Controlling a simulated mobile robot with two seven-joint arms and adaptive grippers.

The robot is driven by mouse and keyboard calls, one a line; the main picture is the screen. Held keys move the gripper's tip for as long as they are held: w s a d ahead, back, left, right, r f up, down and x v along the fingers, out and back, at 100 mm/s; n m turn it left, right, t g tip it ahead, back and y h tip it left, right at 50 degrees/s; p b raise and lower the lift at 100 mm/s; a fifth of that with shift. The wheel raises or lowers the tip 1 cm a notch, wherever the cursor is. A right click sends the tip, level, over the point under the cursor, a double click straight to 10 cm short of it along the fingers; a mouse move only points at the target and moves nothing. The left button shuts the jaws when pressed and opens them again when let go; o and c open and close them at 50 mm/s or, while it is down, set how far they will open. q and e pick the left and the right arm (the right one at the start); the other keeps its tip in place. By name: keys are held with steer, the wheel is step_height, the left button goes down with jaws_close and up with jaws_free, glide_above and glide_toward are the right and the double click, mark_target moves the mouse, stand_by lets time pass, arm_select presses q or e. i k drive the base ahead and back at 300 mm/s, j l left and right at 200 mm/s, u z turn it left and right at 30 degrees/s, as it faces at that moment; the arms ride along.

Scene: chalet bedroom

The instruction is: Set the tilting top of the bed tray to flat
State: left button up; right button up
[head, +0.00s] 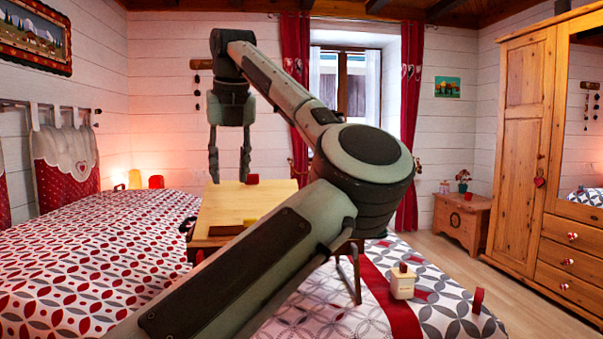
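The bed tray's light wooden top (222,205) stands over the bed in the middle of the head view. Its far edge appears raised above its near edge, so it looks tilted, though the angle is hard to judge. A dark tray leg (356,275) shows at right. I cannot tell whether the fingertips touch the top. My own arm hides the tray's right and near parts. My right gripper is not in view.
A small red object (252,179) sits at the top's far edge, and a yellow block (250,222) shows nearer. A cream bottle (402,283) and a red item (478,300) stand on the bed (80,260) at right.

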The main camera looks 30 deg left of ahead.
mark_target(227, 202)
steer(key=i+j+z, duration=0.15)
steer(key=j, duration=0.2)
steer(key=i+j+z, duration=0.1)
steer(key=j, duration=0.25)
steer(key=i+j+z, duration=0.15)
steer(key=j, duration=0.25)
steer(key=i+j, duration=0.1)
steer(key=j, duration=0.3)
steer(key=i+j, duration=0.1)
steer(key=j, duration=0.35)
